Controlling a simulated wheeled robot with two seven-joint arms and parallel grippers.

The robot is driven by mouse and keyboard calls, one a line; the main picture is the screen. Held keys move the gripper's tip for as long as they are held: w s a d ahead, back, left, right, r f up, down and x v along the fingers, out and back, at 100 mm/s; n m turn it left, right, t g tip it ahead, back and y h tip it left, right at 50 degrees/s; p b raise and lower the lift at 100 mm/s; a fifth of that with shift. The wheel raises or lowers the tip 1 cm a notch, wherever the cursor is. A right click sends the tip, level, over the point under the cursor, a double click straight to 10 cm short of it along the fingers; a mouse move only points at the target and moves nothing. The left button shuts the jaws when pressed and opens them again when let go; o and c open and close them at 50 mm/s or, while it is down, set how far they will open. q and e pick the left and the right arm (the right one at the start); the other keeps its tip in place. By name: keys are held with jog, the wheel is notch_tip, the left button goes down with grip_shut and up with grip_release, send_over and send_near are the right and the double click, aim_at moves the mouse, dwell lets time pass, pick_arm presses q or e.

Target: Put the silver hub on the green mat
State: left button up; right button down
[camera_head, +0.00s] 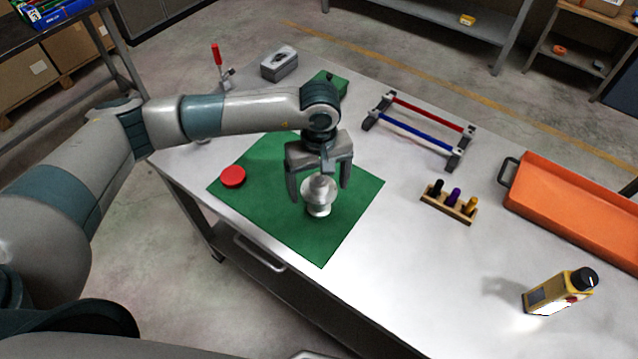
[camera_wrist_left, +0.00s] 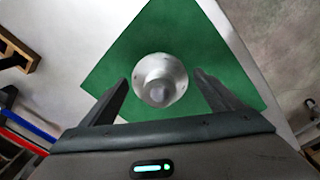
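The silver hub (camera_head: 318,197) stands upright on the green mat (camera_head: 270,224), right of the mat's middle. The hub also shows in the left wrist view (camera_wrist_left: 160,80), with green mat (camera_wrist_left: 200,35) around it. My left gripper (camera_head: 319,192) is above the hub, pointing down. Its two fingers are spread wide, one on each side of the hub, with visible gaps between fingers and hub. In the left wrist view the hub sits just beyond the open fingertips (camera_wrist_left: 162,88). My right gripper is in neither view.
A red disc (camera_head: 232,176) lies on the mat's left part. A grey box (camera_head: 279,64) is behind.

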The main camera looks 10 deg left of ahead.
pick_arm(q)
jog(key=shift+r, duration=0.15)
notch_tip(320, 180, up, 12)
jog(key=b, duration=0.4)
dwell(0.3)
